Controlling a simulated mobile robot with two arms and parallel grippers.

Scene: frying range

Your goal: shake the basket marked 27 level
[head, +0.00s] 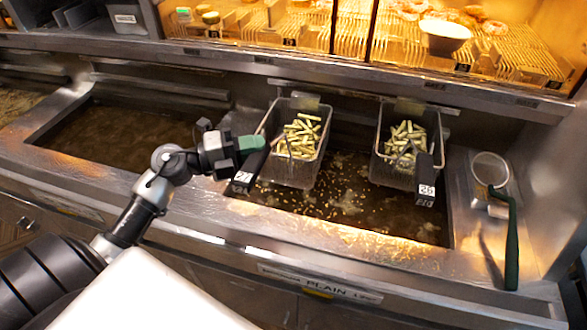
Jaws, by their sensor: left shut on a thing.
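The basket marked 27 (292,171) is a wire fry basket holding pale cut fries, sitting over the right-hand oil vat (330,215). Its dark handle carries a white label (243,178) that appears to read 27. My left gripper (252,143) reaches in from the left and is shut on the handle of this basket; the exact contact is partly hidden by the fingers. The basket looks roughly level. My right gripper is not in view.
A round metal container (490,168) and a green-handled tool (512,240) lie at far right. Another oil vat (120,135) is left. A lit food shelf (400,40) stands behind.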

